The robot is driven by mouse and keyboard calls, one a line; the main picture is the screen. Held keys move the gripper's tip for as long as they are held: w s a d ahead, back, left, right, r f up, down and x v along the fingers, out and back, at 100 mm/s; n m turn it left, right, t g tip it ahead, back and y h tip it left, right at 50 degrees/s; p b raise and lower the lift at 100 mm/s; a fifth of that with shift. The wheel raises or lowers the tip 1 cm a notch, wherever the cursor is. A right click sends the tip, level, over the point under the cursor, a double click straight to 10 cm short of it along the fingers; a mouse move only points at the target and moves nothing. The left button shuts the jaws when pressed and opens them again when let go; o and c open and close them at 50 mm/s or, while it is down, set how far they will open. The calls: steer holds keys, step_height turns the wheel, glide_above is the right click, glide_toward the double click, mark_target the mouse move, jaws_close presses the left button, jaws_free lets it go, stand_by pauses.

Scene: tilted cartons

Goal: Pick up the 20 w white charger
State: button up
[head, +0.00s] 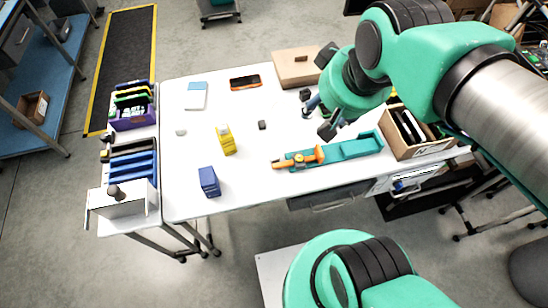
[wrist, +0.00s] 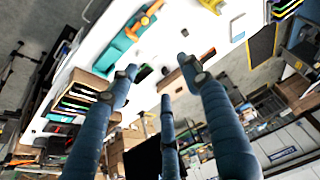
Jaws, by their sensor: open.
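A small, pale whitish block (head: 181,132) lies on the left part of the white table (head: 230,190); it looks like the white charger, but it is too small to read any marking. I cannot make it out clearly in the wrist view. My gripper (head: 316,97) is above the right part of the table, well to the right of the pale block. In the wrist view, the fingers of my gripper (wrist: 161,76) are spread apart with nothing between them.
A phone (head: 245,82) and notepad (head: 196,96) lie behind. A teal holder (head: 352,149) with an orange tool (head: 300,158) and a carton (head: 412,149) are at right.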

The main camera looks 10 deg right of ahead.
steer(key=w+a+f+g, duration=0.1)
steer(key=w+a+f, duration=0.1)
steer(key=w+f, duration=0.3)
steer(key=n+g+p, duration=0.1)
steer(key=g+p, duration=0.2)
steer(key=g, duration=0.1)
glide_above(274, 157)
step_height(274, 157, down, 22)
steer(key=shift+f, duration=0.2)
steer(key=shift+d+f, duration=0.1)
steer(key=shift+w+f+b, duration=0.1)
steer(key=shift+f+b, duration=0.3)
steer(key=shift+f, duration=3.8)
steer(key=shift+f+b, duration=0.45)
steer(key=shift+f, duration=2.2)
